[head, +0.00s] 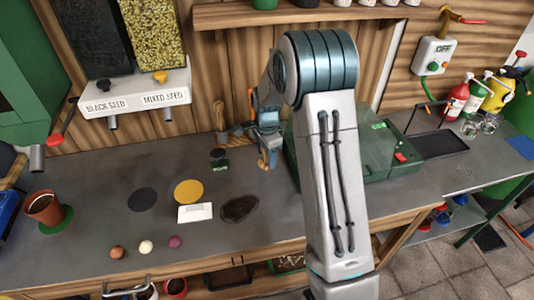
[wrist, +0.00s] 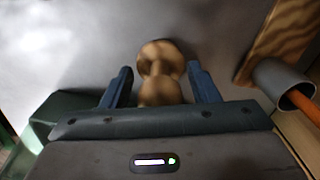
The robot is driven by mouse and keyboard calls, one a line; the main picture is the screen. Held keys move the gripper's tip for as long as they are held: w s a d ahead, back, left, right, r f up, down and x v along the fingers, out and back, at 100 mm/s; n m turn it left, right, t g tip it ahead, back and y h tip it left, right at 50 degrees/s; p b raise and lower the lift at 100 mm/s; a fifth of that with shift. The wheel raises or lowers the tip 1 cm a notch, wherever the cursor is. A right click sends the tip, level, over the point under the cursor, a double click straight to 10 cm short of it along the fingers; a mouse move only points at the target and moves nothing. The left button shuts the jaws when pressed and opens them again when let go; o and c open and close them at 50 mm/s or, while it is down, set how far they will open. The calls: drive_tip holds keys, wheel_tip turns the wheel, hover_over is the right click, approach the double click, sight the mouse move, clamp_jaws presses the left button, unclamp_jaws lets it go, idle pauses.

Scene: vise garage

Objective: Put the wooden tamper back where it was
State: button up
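The wooden tamper (wrist: 160,65), a turned brown piece with a rounded knob and a narrow waist, shows in the wrist view between the two blue fingers of my gripper (wrist: 160,85). A narrow gap shows between the tamper and each finger, so the gripper looks open around it. Its lower part is hidden by the gripper body. In the head view my gripper (head: 269,160) is low over the back of the grey workbench (head: 110,190), left of the green machine. I cannot make out the tamper clearly there.
A green machine (head: 380,165) stands close right of my gripper. A small dark jar (head: 218,158), a black disc (head: 142,199), a yellow disc (head: 188,191) and a white card (head: 195,213) lie to the left. A seed dispenser (head: 135,97) hangs on the wall.

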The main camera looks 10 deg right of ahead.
wheel_tip(320, 180, up, 12)
drive_tip(key=shift+r+b, duration=0.2)
drive_tip(key=shift+b, duration=0.15)
drive_tip(key=s+r+n+t, duration=0.1)
drive_tip(key=s+n, duration=0.6)
drive_tip(key=s, duration=0.7)
drive_tip(key=s+r+n+t, duration=0.2)
drive_tip(key=s+n, duration=0.6)
drive_tip(key=s, duration=0.6)
drive_tip(key=shift+r, duration=0.8)
drive_tip(key=c, duration=0.4)
